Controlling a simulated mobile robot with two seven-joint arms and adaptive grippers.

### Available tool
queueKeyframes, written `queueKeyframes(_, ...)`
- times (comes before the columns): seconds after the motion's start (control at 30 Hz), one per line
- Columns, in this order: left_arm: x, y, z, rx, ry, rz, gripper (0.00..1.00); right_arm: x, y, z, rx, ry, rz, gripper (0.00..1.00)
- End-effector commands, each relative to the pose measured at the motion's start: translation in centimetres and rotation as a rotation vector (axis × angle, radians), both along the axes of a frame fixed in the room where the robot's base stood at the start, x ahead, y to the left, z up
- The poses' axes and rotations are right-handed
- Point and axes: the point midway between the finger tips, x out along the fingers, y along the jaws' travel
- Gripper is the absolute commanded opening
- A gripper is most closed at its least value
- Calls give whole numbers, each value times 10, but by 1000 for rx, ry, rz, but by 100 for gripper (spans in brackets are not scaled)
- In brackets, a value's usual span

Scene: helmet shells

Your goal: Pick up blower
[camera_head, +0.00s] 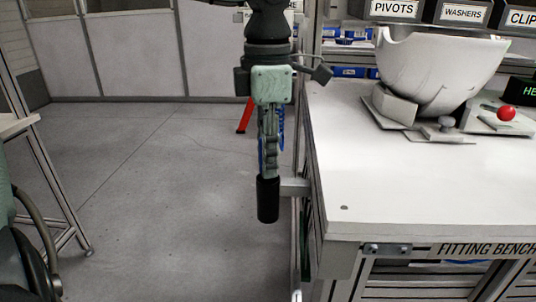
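My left gripper (269,150) hangs straight down from the top centre, just left of the bench's side edge. I see its pale green body and linkage nearly edge-on, so the gap between its fingers does not show. Small blue parts show beside and behind the linkage; they may belong to the blower, but I cannot tell. A black cylinder (268,202) is directly below, beside a grey bracket (295,187) on the bench side. I cannot tell whether it is part of a tool or of the gripper. No blower shows clearly. My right gripper is not in view.
The white fitting bench (400,190) fills the right, with a white helmet shell (438,70) on a stand and a red knob (506,113). Labelled bins (462,13) stand behind. A red leg (244,118) stands behind the gripper.

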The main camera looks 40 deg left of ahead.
Motion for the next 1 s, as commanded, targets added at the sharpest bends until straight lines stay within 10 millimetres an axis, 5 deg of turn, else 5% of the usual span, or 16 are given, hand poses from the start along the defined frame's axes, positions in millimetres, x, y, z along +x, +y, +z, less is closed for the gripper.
queueKeyframes(0.43,1,0,8,2,-4,1,11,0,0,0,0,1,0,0)
queueKeyframes(0.8,1,0,78,1,-5,1,11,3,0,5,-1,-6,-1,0)
queueKeyframes(1.0,0,0,98,1,0,-1,11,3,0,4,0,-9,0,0)
